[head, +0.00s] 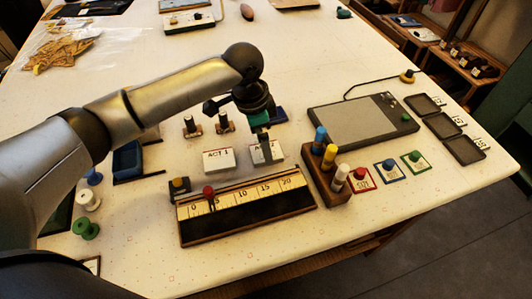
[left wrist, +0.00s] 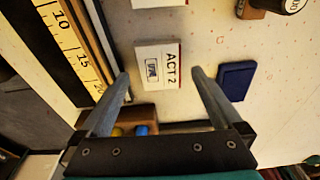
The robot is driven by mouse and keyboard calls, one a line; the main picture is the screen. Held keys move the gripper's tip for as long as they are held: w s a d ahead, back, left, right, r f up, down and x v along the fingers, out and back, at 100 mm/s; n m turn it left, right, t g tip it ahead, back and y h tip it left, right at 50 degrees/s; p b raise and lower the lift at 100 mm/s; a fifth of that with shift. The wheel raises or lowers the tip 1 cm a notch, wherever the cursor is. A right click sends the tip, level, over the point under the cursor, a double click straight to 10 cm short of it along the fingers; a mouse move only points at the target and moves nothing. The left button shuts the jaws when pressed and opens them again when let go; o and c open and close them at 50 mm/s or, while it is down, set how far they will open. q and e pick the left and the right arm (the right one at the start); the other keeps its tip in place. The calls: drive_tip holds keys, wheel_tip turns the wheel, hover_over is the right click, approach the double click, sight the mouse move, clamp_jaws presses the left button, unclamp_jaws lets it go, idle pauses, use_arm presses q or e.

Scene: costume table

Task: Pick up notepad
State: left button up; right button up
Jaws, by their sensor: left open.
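A white pad marked "ACT 2" (head: 277,153) lies on the table, partly hidden by my left gripper (head: 264,158) in the head view. In the left wrist view the ACT 2 pad (left wrist: 158,52) shows between the two fingers of my left gripper (left wrist: 160,75). The fingers are spread, with a gap on each side of the pad, and hold nothing. A similar white pad marked "ACT 1" (head: 219,161) lies to the left of it. No other notepad can be made out for sure. My right gripper is not in view.
A wooden number ruler tray (head: 245,218) lies in front of the pads. A wooden block with colored pegs (head: 333,184) stands to the right. A dark blue pad (left wrist: 236,80) lies beside the gripper. A grey panel (head: 355,122) lies at the right.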

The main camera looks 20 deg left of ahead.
use_arm(q)
wheel_tip(320, 180, down, 3)
drive_tip(key=shift+w+d+r, duration=0.1)
drive_tip(key=shift+d+r, duration=0.05)
drive_tip(key=shift+r, duration=0.05)
drive_tip(key=c, duration=1.3)
drive_tip(key=shift+c, duration=0.4)
drive_tip(key=shift+r, duration=0.2)
